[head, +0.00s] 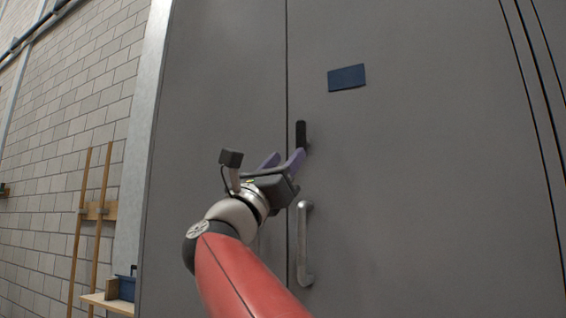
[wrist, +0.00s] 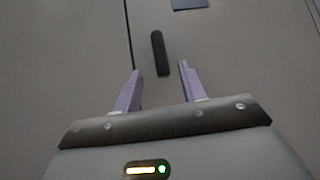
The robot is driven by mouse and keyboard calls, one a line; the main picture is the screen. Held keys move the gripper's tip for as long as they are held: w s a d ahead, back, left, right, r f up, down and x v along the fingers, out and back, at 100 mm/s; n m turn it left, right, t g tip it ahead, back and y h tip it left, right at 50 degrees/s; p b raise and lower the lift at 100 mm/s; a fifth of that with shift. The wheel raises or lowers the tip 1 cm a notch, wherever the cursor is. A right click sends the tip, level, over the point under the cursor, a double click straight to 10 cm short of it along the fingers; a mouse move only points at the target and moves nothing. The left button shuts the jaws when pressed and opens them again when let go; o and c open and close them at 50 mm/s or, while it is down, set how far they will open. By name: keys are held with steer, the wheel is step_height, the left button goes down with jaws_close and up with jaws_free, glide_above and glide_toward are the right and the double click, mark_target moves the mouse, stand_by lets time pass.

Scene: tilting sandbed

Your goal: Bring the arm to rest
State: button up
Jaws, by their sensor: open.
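My gripper (head: 284,163) is raised in front of a large grey double door (head: 420,180). Its two purple fingers are spread apart with nothing between them in the wrist view (wrist: 160,85). A black handle (head: 301,135) on the door is just beyond the fingertips; it also shows in the wrist view (wrist: 160,53), ahead of the gap between the fingers. I cannot tell how far the fingertips are from it. My arm reaches up from the bottom of the head view.
A silver pull handle (head: 304,243) is on the door below the black handle. A dark blue plate (head: 346,77) is higher up. At the left are a pale block wall (head: 75,110), wooden poles (head: 92,220) and a shelf (head: 108,303) with a blue box (head: 126,287).

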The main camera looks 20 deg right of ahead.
stand_by(0.3)
steer(key=w+a+f+n+t+y, duration=0.25)
steer(key=n+t+y, duration=0.45)
steer(key=n, duration=0.5)
steer(key=w+a+f+n+t+y, duration=0.1)
steer(key=a+f+n+t+y, duration=0.4)
steer(key=n+y, duration=0.5)
steer(key=a+f+n+g+y, duration=0.2)
steer(key=f+n+g+y, duration=0.15)
steer(key=f+n, duration=0.5)
steer(key=a+f+n+g+y, duration=0.2)
steer(key=f+n+y, duration=0.3)
steer(key=f+n, duration=0.3)
steer(key=s+d+f+n+g, duration=0.1)
steer(key=s+f+n+g, duration=0.25)
steer(key=s+f, duration=0.6)
steer(key=s+d+f+n+g+h, duration=0.1)
steer(key=s+f+n+g, duration=0.3)
steer(key=f, duration=1)
steer(key=s+d+f+n+g, duration=0.1)
steer(key=s+f+n+g, duration=0.2)
steer(key=s+f+g, duration=0.55)
step_height(320, 180, up, 10)
steer(key=t+p, duration=0.3)
steer(key=p, duration=1)
steer(key=shift+w+r, duration=0.15)
steer(key=shift+w, duration=0.2)
